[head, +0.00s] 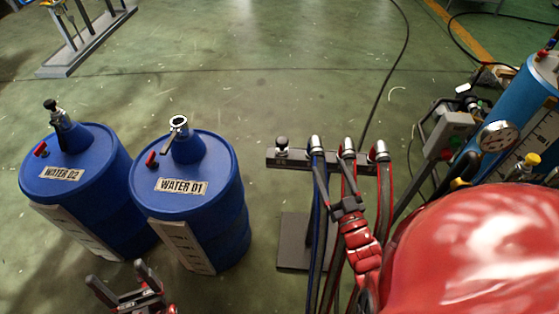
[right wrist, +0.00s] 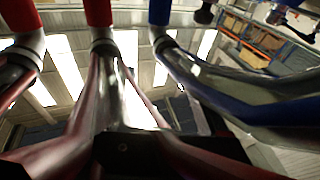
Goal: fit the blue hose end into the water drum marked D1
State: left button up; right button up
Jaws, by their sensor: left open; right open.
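The blue hose (head: 317,210) hangs by its metal end (head: 316,144) at a small rack, left of two red hoses. In the right wrist view the blue hose (right wrist: 240,108) shows at the right. My left gripper (head: 117,280) is open and empty in front of the drums.
The grey rack bar (head: 272,160) carries the red hoses (head: 384,200). A blue cylinder with a gauge (head: 497,137) stands at the right.

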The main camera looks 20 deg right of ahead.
notch_tip(320, 180, down, 7)
jog(key=m+g+b, duration=0.1)
jog(key=g+b, duration=0.1)
jog(key=g, duration=0.1)
jog(key=shift+h, duration=0.4)
jog(key=w+d, duration=0.1)
jog(key=w, duration=0.2)
jog(key=w+d+b, duration=0.1)
jog(key=w, duration=0.3)
jog(key=w+b, duration=0.1)
jog(key=w, duration=0.3)
jog(key=shift+d+r, duration=0.15)
jog(key=shift+d, duration=0.25)
jog(key=w, duration=0.1)
jog(key=w+b, duration=0.1)
jog(key=w, duration=0.2)
jog(key=shift+w+d+f, duration=0.15)
jog(key=shift+w+f, duration=0.1)
jog(key=shift+w, duration=0.15)
jog(key=shift+w+d+r, duration=0.1)
jog(key=shift+w, duration=0.3)
grip_shut()
